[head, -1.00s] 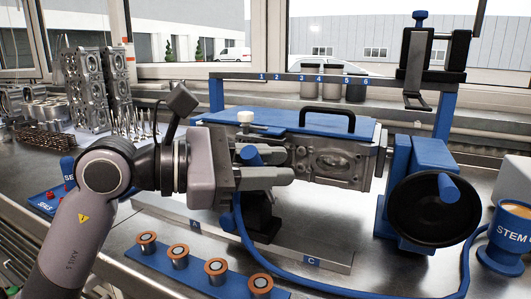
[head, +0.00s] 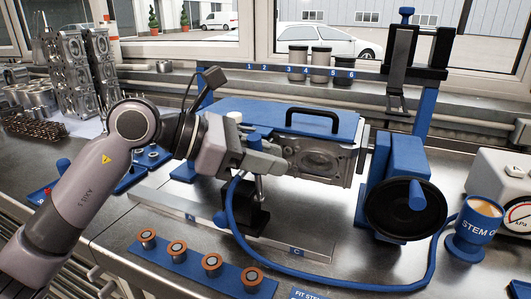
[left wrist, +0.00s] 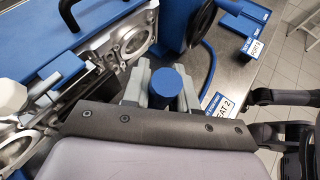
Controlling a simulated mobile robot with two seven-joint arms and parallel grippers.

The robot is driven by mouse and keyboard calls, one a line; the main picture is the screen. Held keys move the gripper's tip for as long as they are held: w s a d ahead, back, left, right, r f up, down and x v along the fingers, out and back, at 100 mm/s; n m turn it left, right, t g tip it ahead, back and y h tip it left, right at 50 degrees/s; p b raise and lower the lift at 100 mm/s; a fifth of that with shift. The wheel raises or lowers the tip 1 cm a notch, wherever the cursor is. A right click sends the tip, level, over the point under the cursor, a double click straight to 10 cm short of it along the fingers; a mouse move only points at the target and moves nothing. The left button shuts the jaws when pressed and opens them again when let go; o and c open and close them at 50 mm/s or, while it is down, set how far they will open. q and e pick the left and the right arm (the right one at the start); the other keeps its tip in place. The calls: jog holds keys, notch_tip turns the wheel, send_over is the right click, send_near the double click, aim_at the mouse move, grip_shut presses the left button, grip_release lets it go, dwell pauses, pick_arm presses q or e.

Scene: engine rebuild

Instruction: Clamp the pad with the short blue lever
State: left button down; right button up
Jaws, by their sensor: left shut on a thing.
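The short blue lever (head: 254,141) stands at the front of the engine head (head: 320,160). My left gripper (head: 266,156) is shut on it, with its grey fingers on either side. In the left wrist view the lever's round blue end (left wrist: 165,82) shows between the fingers. A metal post and a black clamp base (head: 245,208) stand below the gripper, on the front side of the engine head. The pad is hidden behind the gripper, and I cannot tell whether it presses on the head.
A blue hose (head: 234,222) loops from the clamp across the bench towards the right. A black handwheel (head: 404,208) stands right of the head. A blue strip with several copper-ringed parts (head: 178,258) lies in front. A cup (head: 477,228) and a gauge (head: 515,200) are at the right.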

pick_arm(q)
jog(key=c, duration=1)
grip_release()
jog(key=shift+o, duration=0.2)
jog(key=v, duration=0.7)
jog(key=shift+b, duration=0.45)
jog(key=shift+a, duration=0.1)
